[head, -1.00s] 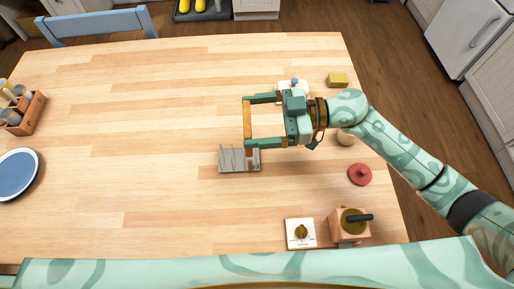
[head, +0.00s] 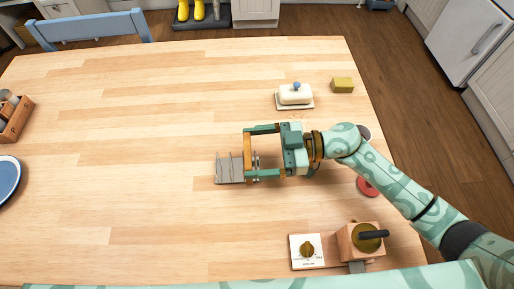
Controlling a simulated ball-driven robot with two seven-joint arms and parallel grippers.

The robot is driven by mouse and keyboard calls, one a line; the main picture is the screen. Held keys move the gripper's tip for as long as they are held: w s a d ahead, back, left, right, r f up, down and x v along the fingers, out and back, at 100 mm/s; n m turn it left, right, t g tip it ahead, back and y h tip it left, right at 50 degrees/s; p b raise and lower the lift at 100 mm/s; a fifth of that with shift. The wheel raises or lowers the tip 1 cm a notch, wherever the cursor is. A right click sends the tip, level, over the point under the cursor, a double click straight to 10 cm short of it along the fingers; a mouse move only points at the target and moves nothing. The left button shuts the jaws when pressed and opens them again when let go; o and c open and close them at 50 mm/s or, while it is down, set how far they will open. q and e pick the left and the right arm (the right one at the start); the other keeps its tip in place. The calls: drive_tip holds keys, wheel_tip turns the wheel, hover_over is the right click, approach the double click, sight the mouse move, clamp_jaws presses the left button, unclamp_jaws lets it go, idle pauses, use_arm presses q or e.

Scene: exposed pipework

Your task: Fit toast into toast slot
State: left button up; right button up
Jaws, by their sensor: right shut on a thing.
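The toast (head: 247,153) shows as a narrow brown slice seen edge-on, held upright between the fingertips of my right gripper (head: 249,153). The right gripper is shut on it, with the arm reaching in from the right. The grey toast rack (head: 228,169), with thin upright dividers, stands on the table. The toast is at the right part of the rack and overlaps it in the picture. I cannot tell whether the toast is in a slot or above it. The gripper's near finger hides some of the rack's right end. My left gripper is out of view.
A white butter dish (head: 295,97) and a yellow block (head: 343,85) stand behind the gripper. A red round thing (head: 367,188) lies partly under my right arm. A white knob panel (head: 307,251) and a wooden box (head: 351,245) are near the front. The table's left side is mostly clear.

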drive_tip(key=shift+s+f, duration=0.3)
drive_tip(key=shift+f, duration=0.35)
drive_tip(key=o, duration=0.4)
drive_tip(key=shift+f, duration=0.1)
drive_tip(key=shift+o, duration=0.2)
drive_tip(key=d+r+p, duration=0.1)
drive_tip(key=d+r, duration=0.1)
drive_tip(key=d, duration=1)
drive_tip(key=shift+w+r, duration=0.3)
drive_tip(key=shift+r, duration=0.05)
